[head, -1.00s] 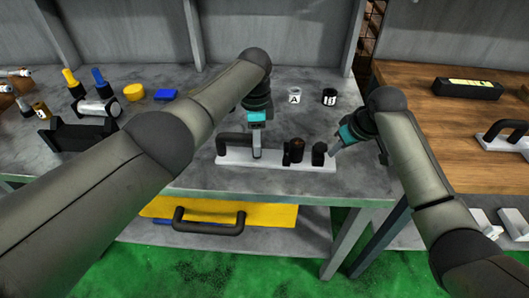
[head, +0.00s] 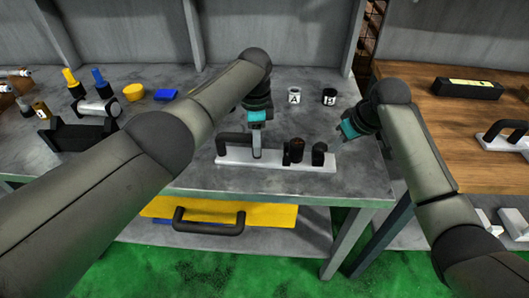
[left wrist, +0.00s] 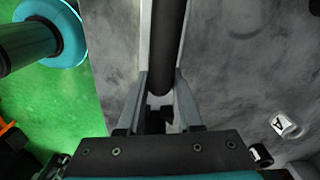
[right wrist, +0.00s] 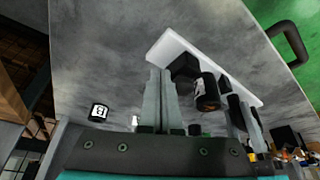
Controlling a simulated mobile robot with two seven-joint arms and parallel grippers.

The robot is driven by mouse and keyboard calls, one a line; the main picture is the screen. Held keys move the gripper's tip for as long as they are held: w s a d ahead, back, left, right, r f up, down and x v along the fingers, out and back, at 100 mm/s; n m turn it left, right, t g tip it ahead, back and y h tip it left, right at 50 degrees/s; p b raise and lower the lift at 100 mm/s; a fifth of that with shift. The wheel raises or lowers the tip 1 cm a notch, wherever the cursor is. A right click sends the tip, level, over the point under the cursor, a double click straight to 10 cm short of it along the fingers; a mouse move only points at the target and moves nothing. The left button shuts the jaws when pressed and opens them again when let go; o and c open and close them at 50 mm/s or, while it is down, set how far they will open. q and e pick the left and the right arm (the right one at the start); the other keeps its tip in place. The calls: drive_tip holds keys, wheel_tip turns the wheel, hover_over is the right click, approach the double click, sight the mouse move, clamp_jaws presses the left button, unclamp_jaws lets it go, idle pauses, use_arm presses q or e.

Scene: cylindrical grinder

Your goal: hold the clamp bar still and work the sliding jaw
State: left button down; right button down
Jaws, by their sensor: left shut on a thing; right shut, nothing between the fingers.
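The clamp bar (head: 273,160) is a long white base lying on the grey bench. A black handle (head: 233,138) is at its left end, and it runs between the fingers in the left wrist view (left wrist: 168,45). My left gripper (head: 257,150) is shut on this handle. A dark upright piece with a brownish top (head: 296,150) and a black end block (head: 319,153) stand at the right; which is the sliding jaw I cannot tell. My right gripper (right wrist: 160,72) is shut and empty, apart from the bar, above and right of the end block.
A white cup marked A (head: 294,96) and a black cup marked B (head: 329,97) stand behind the bar. A yellow round piece (head: 134,92) and a blue block (head: 167,95) lie at the back left. The bench's front edge is close in front of the bar.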

sight(316, 147)
use_arm(q)
drive_tip(key=shift+d, duration=0.2)
use_arm(e)
drive_tip(key=shift+w+a, duration=0.1)
drive_tip(key=shift+a, duration=2.55)
drive_tip(key=shift+r, duration=0.1)
use_arm(q)
drive_tip(key=shift+f, duration=0.1)
use_arm(e)
drive_tip(key=shift+w+d+r, duration=0.1)
drive_tip(key=shift+d+r, duration=0.1)
drive_tip(key=shift+r, duration=1.3)
use_arm(q)
drive_tip(key=shift+a, duration=0.15)
use_arm(e)
drive_tip(key=shift+d+r, duration=0.3)
drive_tip(key=shift+r, duration=0.55)
use_arm(q)
drive_tip(key=shift+w+a, duration=0.1)
use_arm(e)
drive_tip(key=shift+d+r, duration=0.2)
drive_tip(key=shift+r, duration=0.85)
use_arm(q)
drive_tip(key=shift+r, duration=0.2)
drive_tip(key=c, duration=0.5)
unclamp_jaws()
drive_tip(key=shift+f, duration=0.1)
